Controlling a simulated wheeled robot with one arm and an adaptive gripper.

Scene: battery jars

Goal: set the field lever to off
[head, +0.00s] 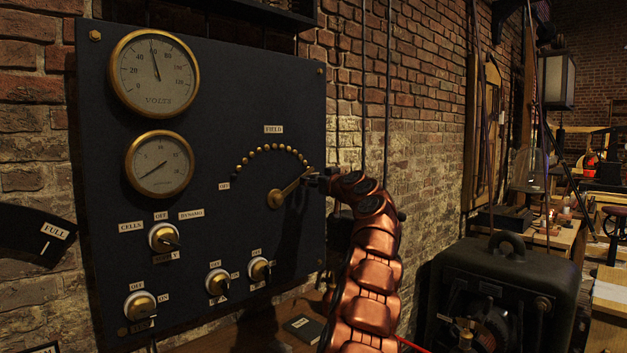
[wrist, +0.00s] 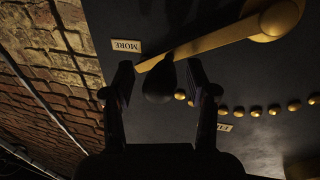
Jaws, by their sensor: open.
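The brass field lever (head: 290,188) is on the dark panel, pointing up and right from its round pivot to the right end of an arc of brass studs (head: 270,148). The OFF label (head: 224,186) is at the arc's left end. In the wrist view the lever (wrist: 215,40) ends beside the MORE label (wrist: 127,46), and its dark knob (wrist: 159,84) stands between my fingers. My gripper (head: 319,181) is at the lever's tip. It is open, with a finger on each side of the knob; I cannot tell whether either touches it.
The panel (head: 225,80) also carries a volts gauge (head: 153,74), a second gauge (head: 159,165) and several knob switches (head: 217,281) below the lever. A brick wall (head: 425,110) is behind. A dark machine (head: 500,290) stands at the right.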

